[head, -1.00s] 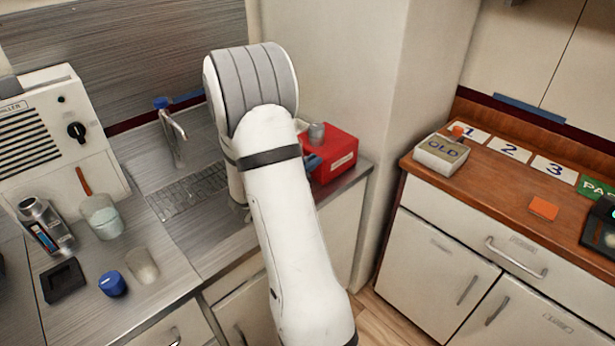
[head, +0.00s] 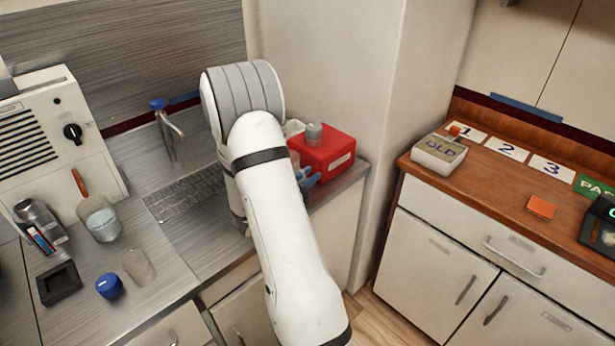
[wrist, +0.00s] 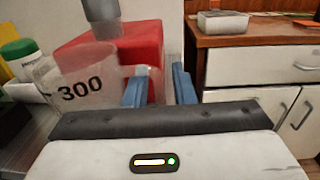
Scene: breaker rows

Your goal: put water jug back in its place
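The clear water jug (wrist: 82,82), marked 300, stands at the left in the wrist view, in front of a red box. A pale handle-like part shows at its right side, near my left finger. My gripper (wrist: 160,88) has two blue fingers spread apart, with a gap between them. I cannot tell whether the handle lies between the fingers. In the head view my gripper (head: 308,177) is in front of the red box, and a pale edge of the jug (head: 292,129) shows behind my arm. The rest of the jug is hidden there.
The red box (head: 328,155) with a grey cylinder on top stands at the counter's right end, by the wall. A faucet (head: 168,130) and drain grid are left of my arm. A wooden counter (head: 490,180) is at right.

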